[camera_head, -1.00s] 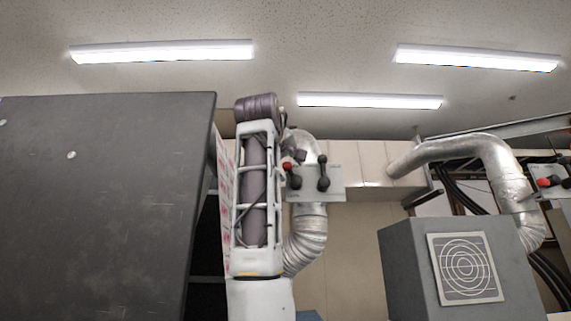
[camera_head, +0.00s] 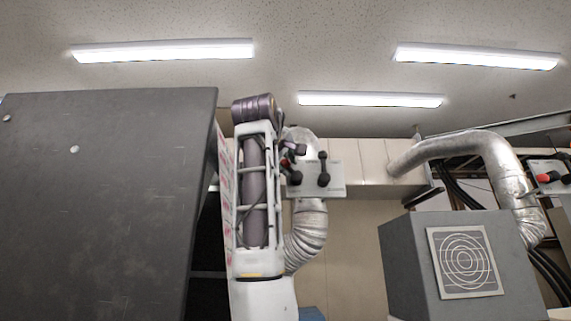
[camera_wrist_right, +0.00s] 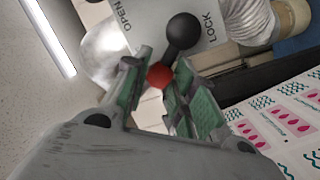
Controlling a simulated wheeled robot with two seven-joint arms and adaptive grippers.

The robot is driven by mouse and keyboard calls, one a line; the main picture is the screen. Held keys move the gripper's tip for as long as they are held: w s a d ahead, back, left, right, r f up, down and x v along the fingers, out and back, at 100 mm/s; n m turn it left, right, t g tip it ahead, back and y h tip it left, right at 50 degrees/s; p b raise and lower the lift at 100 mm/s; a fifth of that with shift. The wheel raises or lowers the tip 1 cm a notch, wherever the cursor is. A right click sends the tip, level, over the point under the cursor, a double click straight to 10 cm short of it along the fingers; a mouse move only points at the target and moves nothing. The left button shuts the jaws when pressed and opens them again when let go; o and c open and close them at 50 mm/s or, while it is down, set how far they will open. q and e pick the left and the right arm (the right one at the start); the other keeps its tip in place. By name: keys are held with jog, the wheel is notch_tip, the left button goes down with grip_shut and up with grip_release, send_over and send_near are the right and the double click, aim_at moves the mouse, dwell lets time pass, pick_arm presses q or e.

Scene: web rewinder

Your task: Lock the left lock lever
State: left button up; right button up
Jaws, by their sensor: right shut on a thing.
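There the knob lies on the near side of the hub, between the two words' sides. My right gripper (camera_wrist_right: 163,72) is shut on the red knob, its green pads on either side. In the head view the gripper (camera_head: 293,153) partly hides the lever. My left gripper is not in view.
A second, black lever (camera_head: 323,168) stands on the same plate, just right. A silver duct (camera_head: 305,235) runs behind and below the plate. A large dark panel (camera_head: 100,200) fills the left. A grey box (camera_head: 405,260) stands right, with another lever plate beyond.

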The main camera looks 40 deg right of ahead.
jog(key=f+n+t+b, duration=0.1)
jog(key=n+b, duration=0.2)
jog(key=n, duration=0.1)
jog(key=f+n+t+b, duration=0.1)
jog(key=f+n+b, duration=0.1)
jog(key=n, duration=0.3)
jog(key=w+a+f+n+t+b, duration=0.1)
jog(key=f+n+b, duration=0.1)
jog(key=n+b, duration=0.2)
jog(key=shift+f+n, duration=0.15)
jog(key=shift+n, duration=0.35)
jog(key=o, duration=0.9)
jog(key=shift+t, duration=0.3)
jog(key=shift+o, duration=0.7)
jog(key=v, duration=1.2)
jog(key=shift+r, duration=0.2)
